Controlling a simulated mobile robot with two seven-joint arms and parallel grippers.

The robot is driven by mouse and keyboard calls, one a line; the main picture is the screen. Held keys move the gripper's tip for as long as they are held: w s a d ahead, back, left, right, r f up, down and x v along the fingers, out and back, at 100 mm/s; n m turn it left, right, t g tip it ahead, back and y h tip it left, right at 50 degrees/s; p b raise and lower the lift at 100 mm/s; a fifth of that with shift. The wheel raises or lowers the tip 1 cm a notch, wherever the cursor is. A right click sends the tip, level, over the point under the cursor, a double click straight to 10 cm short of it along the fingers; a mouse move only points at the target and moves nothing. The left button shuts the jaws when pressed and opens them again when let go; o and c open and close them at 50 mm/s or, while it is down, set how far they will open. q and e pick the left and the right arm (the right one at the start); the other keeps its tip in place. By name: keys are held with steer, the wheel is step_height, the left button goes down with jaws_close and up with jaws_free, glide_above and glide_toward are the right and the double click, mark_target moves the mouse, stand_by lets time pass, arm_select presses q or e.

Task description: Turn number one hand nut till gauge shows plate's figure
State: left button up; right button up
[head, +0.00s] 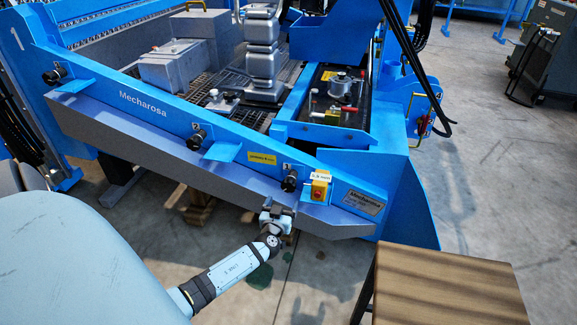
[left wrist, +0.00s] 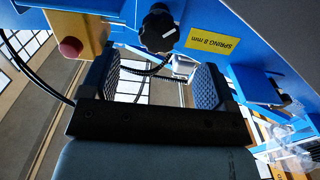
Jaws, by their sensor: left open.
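In the head view, black hand nuts stick out along the blue frame: one at the far left (head: 55,75), one in the middle (head: 197,140), one near the right end (head: 290,180). A yellow plate (head: 262,158) is beside the right-end nut; in the left wrist view the plate (left wrist: 212,42) reads "SPRING 8 mm". A small display reading in mm, first digit unclear, is on the yellow box (head: 320,185). My left gripper (head: 273,212) is open and empty below the right-end nut, which shows beyond its fingers in the wrist view (left wrist: 158,32).
The yellow box carries a red button (left wrist: 70,47) close to that nut. A blue bracket (head: 228,147) juts out between nuts. A wooden-topped table (head: 440,290) stands at lower right. Concrete floor is open at the right.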

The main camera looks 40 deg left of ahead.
mark_target(288, 189)
arm_select(q)
steer(key=b+x, duration=0.1)
steer(key=x, duration=0.7)
steer(key=shift+c, duration=0.2)
steer(key=c, duration=0.9)
